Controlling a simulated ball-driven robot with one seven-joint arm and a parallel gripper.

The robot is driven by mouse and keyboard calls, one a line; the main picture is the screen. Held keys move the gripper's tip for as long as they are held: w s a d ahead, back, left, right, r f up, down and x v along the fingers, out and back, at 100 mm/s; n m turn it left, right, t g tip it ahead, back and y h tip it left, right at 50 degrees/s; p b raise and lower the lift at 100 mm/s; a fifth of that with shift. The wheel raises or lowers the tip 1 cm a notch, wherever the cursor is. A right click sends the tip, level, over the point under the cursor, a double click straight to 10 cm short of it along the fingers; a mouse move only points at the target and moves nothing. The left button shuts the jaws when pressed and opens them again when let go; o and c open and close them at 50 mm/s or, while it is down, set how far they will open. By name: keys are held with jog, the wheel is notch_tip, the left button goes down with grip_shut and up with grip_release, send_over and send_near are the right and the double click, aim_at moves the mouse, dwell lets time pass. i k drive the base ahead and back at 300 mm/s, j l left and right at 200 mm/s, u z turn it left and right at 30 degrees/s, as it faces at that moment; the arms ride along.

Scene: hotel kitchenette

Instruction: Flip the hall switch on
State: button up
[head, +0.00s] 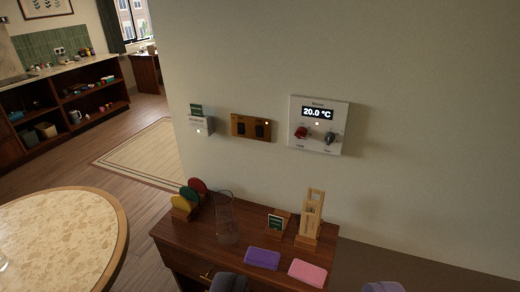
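A brass-brown switch plate (251,127) with two dark rockers is on the pale wall, left of the thermostat. A small bright dot shows near its upper right corner. A small grey box (200,127) with a dark green label above it is on the wall further left. The labels are too small to read, so I cannot tell which one is the hall switch, nor the rocker positions. My gripper (306,284) shows only as two finger tops at the bottom edge, wide apart, with nothing seen between them. It is well below the switches and apart from them.
A white thermostat (318,126) reads 20.0 °C, with a red and a dark knob. A round table (112,205) is at left. The wall before the switches is clear.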

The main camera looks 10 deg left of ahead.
aim_at(240, 127)
jog(key=i+j, duration=0.2)
jog(key=i, duration=0.25)
jog(key=i+j, duration=0.2)
jog(key=i, duration=0.2)
jog(key=i+j, duration=0.15)
jog(key=i, duration=0.3)
jog(key=i+j, duration=0.2)
jog(key=i, duration=0.2)
